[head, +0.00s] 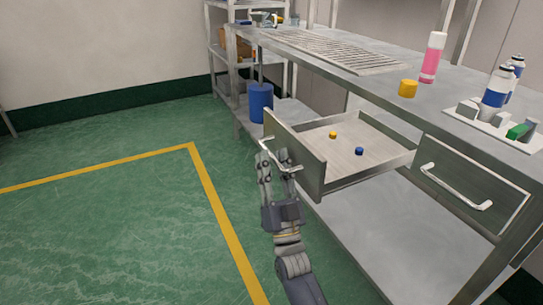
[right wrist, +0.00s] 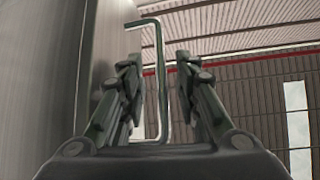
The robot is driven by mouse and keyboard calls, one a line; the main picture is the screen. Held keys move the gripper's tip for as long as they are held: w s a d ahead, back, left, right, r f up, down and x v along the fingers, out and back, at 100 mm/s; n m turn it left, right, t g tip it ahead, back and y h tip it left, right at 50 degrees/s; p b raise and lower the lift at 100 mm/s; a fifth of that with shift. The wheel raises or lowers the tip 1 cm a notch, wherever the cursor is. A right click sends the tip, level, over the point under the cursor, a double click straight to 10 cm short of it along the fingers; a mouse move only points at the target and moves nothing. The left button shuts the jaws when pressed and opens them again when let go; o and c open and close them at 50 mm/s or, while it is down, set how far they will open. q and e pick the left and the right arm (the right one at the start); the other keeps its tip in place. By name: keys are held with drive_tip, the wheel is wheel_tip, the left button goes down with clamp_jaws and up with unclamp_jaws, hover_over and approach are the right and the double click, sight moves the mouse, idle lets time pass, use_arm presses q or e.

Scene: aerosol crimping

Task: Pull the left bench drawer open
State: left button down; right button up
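The left bench drawer (head: 296,153) stands pulled well out from under the bench, its inside in view. Its bar handle (head: 280,160) is on the front panel, and it also shows in the right wrist view (right wrist: 160,70). My right gripper (head: 275,166) is at this handle; in the right wrist view its two fingers (right wrist: 160,85) stand apart on either side of the bar, with a gap showing on each side. A yellow cap (head: 333,135) and a blue cap (head: 359,151) lie in the drawer. My left gripper is not in view.
The right drawer (head: 466,186) is shut. On the bench stand a yellow cylinder (head: 408,88), a pink-and-white bottle (head: 432,58) and a white tray (head: 488,124) with cans. A blue drum (head: 260,101) stands behind the open drawer. The green floor at left is clear.

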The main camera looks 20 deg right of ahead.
drive_tip(key=v, duration=1)
drive_tip(key=shift+f, duration=0.1)
